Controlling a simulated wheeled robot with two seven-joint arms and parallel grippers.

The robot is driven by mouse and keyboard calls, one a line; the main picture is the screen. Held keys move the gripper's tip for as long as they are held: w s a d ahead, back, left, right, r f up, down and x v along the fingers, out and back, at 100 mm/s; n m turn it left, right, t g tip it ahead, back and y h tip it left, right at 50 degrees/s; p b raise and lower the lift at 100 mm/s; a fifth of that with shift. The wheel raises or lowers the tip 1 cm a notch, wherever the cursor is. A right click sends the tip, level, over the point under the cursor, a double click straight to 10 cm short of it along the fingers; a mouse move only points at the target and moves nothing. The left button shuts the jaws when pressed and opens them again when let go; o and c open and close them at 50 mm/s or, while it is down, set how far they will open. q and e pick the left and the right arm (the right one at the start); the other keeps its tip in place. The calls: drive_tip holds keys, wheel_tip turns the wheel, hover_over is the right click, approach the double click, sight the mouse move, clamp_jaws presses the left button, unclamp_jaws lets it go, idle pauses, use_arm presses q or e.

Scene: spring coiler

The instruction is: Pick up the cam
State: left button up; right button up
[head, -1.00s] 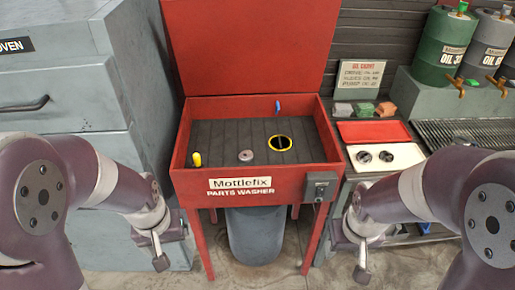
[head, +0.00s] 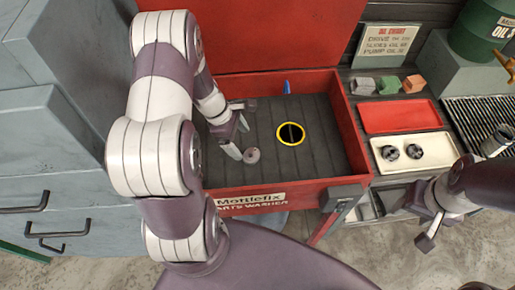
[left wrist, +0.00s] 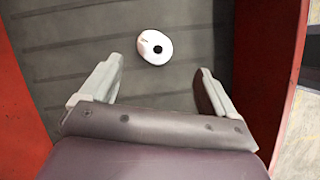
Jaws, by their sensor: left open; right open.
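The cam (head: 251,155), a small pale rounded disc with a dark centre hole, lies flat on the grey ribbed floor of the red parts washer (head: 268,202). It also shows in the left wrist view (left wrist: 154,46), just beyond and between the fingertips. My left gripper (head: 237,136) is open and empty inside the washer, just left of the cam, apart from it as far as I can tell. My right gripper (head: 428,228) is open and empty in front of the bench at the right.
A yellow-rimmed hole (head: 290,134) is in the washer floor right of the cam, with a blue spout (head: 287,87) behind. The washer's red walls enclose the floor. A cream tray (head: 427,151) with two dark round parts and a red tray (head: 398,116) lie at right.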

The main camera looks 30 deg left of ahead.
sight(252, 155)
use_arm(q)
drive_tip(key=x, duration=0.8)
drive_tip(key=shift+w+a, duration=0.2)
drive_tip(key=shift+w, duration=0.2)
drive_tip(key=c, duration=1.3)
